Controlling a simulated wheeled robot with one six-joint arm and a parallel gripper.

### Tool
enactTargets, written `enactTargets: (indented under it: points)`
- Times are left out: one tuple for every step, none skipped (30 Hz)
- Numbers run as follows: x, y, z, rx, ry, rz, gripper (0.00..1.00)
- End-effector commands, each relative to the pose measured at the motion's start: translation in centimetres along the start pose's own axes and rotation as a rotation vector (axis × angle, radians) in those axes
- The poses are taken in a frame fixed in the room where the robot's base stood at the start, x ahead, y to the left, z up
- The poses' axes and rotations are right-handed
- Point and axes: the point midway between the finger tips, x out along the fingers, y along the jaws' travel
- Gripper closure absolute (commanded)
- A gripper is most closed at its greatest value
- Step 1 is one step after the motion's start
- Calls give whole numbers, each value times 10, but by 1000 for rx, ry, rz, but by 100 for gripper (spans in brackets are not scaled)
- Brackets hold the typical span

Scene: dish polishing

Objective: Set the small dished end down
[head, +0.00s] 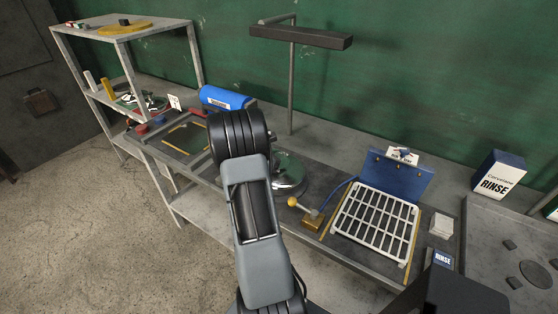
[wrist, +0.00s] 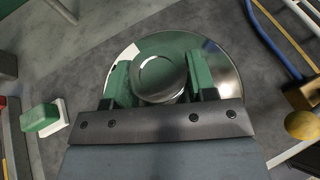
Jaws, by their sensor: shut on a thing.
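The small dished end (wrist: 226,72) is a mirror-bright round metal piece under my gripper in the wrist view. Its round raised middle sits between the two green fingers of my gripper (wrist: 160,84), which are shut on it. In the head view a shiny round metal surface (head: 290,174) shows just right of my arm, apparently the same piece. My arm hides its left side and my gripper there. It looks level and low over the grey bench (wrist: 75,75); I cannot tell whether it touches.
A yellow-knobbed lever (head: 293,202) stands close on the right, before a white grid rack (head: 375,221) with a blue back panel. A lamp (head: 300,37) overhangs the bench. A green block (wrist: 40,117) lies at left in the wrist view.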

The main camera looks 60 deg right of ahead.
Motion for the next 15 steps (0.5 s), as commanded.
enactTargets:
  points:
    - [1,1,-1,0,-4,1,100]
    - [2,1,-3,1,-4,1,100]
    - [3,1,-6,2,-5,2,100]
    - [4,1,-7,3,-5,2,100]
    - [4,1,-8,3,-5,2,100]
    - [4,1,-10,4,-5,2,100]
    - [5,1,-10,4,-5,2,100]
    - [5,1,-10,4,-5,2,100]
    - [5,1,-10,4,-5,2,100]
    - [5,1,-10,5,-5,2,100]
    - [5,1,-10,4,-5,2,100]
    - [5,1,-10,4,-5,2,100]
    - [5,1,-10,4,-5,2,100]
    - [5,1,-10,4,-5,2,100]
    - [5,1,-11,4,-5,2,100]
